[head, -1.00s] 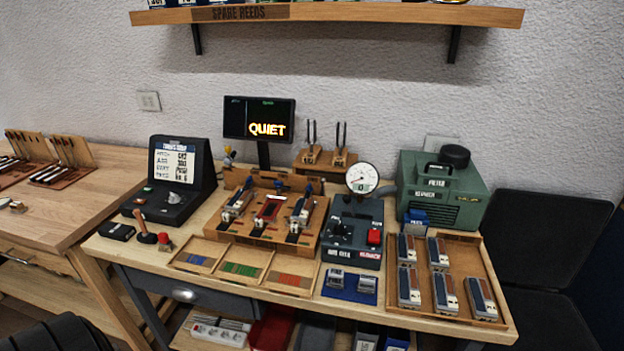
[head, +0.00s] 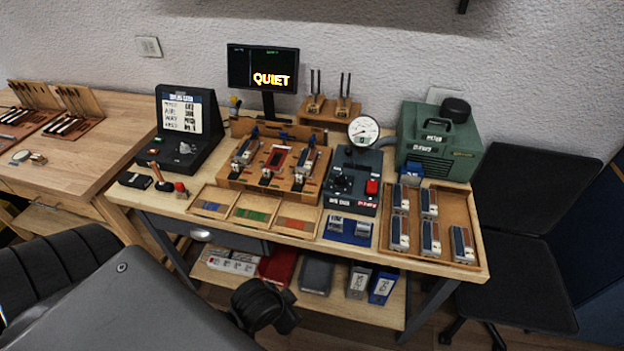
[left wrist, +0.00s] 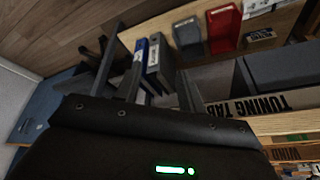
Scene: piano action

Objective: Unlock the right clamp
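The wooden tuning bench (head: 262,186) stands in the middle of the table in the head view. Its right clamp (head: 304,166) is a small metal-and-blue unit on the bench's right side; whether its lever is locked is too small to tell. A similar left clamp (head: 244,154) sits on the other side, with a red piece (head: 277,158) between them. My left gripper is low in front of the table, well below and away from the clamps. Its fingers (left wrist: 147,75) look apart and empty in the left wrist view. My right gripper is not in view.
Shallow trays (head: 254,209) line the table front. A gauge unit (head: 353,180) stands right of the bench, and a crate of blocks (head: 458,205) is further right. A monitor (head: 263,70) stands behind. A lower shelf (head: 340,303) holds binders.

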